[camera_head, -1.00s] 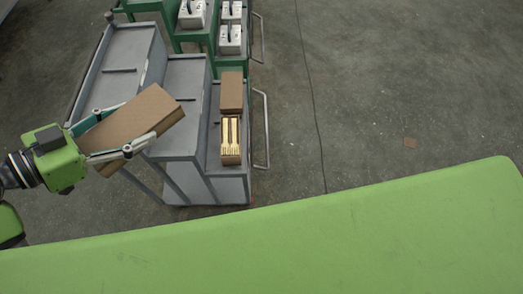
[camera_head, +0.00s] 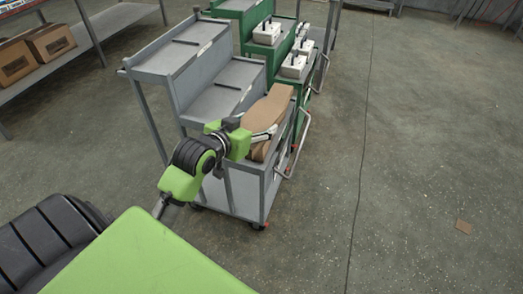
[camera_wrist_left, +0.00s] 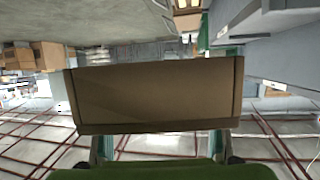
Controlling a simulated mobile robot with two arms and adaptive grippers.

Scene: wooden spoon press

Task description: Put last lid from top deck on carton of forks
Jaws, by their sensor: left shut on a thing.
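A brown cardboard lid (camera_head: 266,110) is in my left gripper (camera_head: 264,134), which is shut on it over the low right deck of the grey cart. In the left wrist view the lid (camera_wrist_left: 155,92) fills the middle, with the gripper fingers behind its lower edge. Brown cardboard (camera_head: 259,151) shows just below the gripper, seemingly the carton of forks. The forks are hidden, and I cannot tell whether lid and carton touch. The grey top deck (camera_head: 180,55) shows no lid. My right gripper is not in view.
The grey stepped cart (camera_head: 228,95) has a side handle (camera_head: 304,145) on its right. Green stepped carts (camera_head: 260,45) with white boxes (camera_head: 293,66) stand behind it. A shelf at the left holds brown boxes (camera_head: 48,42). The floor at the right is mostly clear.

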